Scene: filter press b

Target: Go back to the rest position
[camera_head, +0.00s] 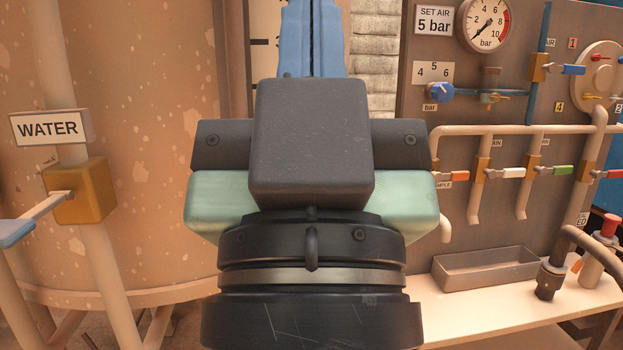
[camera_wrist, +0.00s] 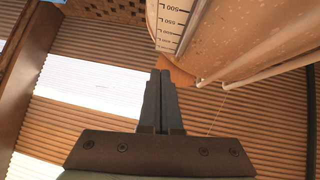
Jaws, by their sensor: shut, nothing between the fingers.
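My gripper (camera_wrist: 161,76) is shut and empty in the wrist view, its two dark fingers side by side. In the head view my gripper (camera_head: 313,22) shows as blue fingers pointing up at the top centre, beyond the dark wrist body. The wrist body covers the middle of that view and hides what lies behind it. Nothing touches the fingers in either view.
A tan tank with a WATER sign (camera_head: 47,128) and valve (camera_head: 75,192) stands at left. At right, a panel (camera_head: 459,104) carries a gauge (camera_head: 484,24) and several valve levers. A metal tray (camera_head: 487,269) rests on a pale bench (camera_head: 440,312).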

